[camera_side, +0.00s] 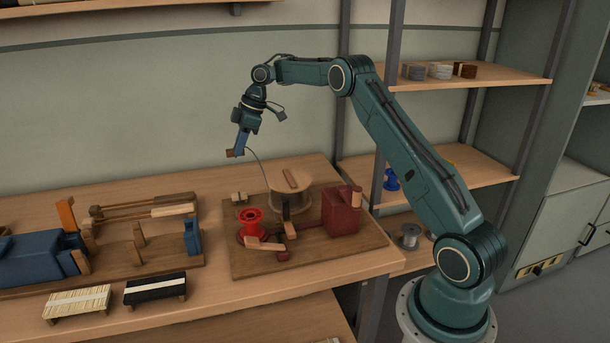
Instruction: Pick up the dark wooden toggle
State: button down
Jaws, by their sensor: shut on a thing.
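My gripper (240,147) is shut on a small brown wooden piece, which looks like the dark wooden toggle (233,153). It is held in the air above and to the left of the wooden board (245,265), clear of the bench. A thin pale line, perhaps wire or cord, curves down from near the gripper toward the round wooden-topped drum (291,180) on the board. The fingers hide part of the toggle.
The board also holds a red spool (252,222), a dark red box (341,212) and small wooden blocks. Left on the bench are a blue machine (35,258), a wooden fixture (140,250) and two bristle bundles (78,302) (156,289). Shelves (465,76) stand at right.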

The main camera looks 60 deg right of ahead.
jog(key=shift+r, duration=0.2)
jog(key=shift+a+f, duration=0.1)
jog(key=shift+a, duration=0.05)
dwell(0.5)
jog(key=shift+s+a, duration=0.5)
jog(key=shift+a, duration=0.25)
send_over(256, 214)
notch_tip(256, 214, down, 6)
jog(key=shift+f, duration=0.15)
jog(key=shift+f, duration=0.25)
jog(key=shift+f, duration=1.75)
jog(key=shift+f, duration=1.5)
dwell(1.2)
